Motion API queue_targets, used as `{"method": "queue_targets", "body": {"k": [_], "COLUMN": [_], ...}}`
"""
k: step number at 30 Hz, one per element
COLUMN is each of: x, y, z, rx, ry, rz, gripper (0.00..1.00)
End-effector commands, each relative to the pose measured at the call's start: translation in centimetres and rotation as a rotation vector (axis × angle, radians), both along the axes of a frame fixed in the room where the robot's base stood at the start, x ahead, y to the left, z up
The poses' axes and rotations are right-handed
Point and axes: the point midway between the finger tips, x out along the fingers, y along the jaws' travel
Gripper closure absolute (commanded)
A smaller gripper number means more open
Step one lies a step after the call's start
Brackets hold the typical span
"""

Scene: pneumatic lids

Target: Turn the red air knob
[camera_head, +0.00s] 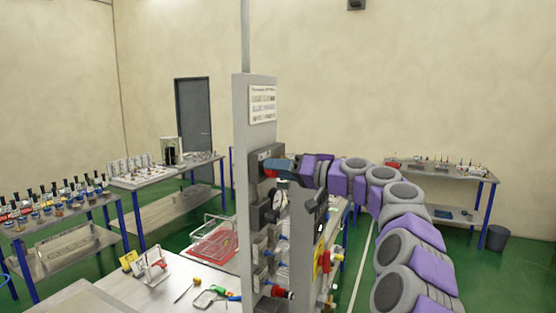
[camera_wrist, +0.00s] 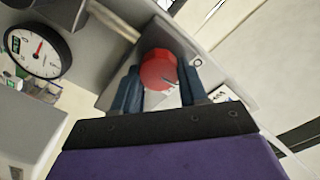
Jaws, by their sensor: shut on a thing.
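The red air knob (camera_wrist: 158,70) shows in the wrist view as a round red knob on a grey panel box. My gripper (camera_wrist: 160,88) has its two dark blue fingers on either side of the knob and is shut on it. In the head view my gripper (camera_head: 281,166) reaches in from the right to the grey box on the post, and the knob (camera_head: 270,173) shows only as a small red patch, mostly hidden by the fingers.
A pressure gauge (camera_wrist: 38,50) sits beside the knob. The grey post (camera_head: 254,120) carries several valves and fittings below. A workbench (camera_head: 175,290) with small tools stands at the lower left. A grey bin (camera_head: 497,237) stands at the right.

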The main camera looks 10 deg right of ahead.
Motion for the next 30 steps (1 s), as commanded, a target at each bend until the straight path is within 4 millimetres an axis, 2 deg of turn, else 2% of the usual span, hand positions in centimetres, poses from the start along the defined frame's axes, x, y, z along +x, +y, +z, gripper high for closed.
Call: {"method": "queue_targets", "body": {"k": [2, 18, 30], "x": [0.02, 0.2, 0.18], "y": [-0.05, -0.18, -0.14], "z": [0.45, 0.1, -0.43], "rx": [0.042, 0.337, 0.479], "ry": [0.059, 0.465, 0.663], "rz": [-0.001, -0.002, 0.0], "gripper": [0.88, 0.88, 0.88]}}
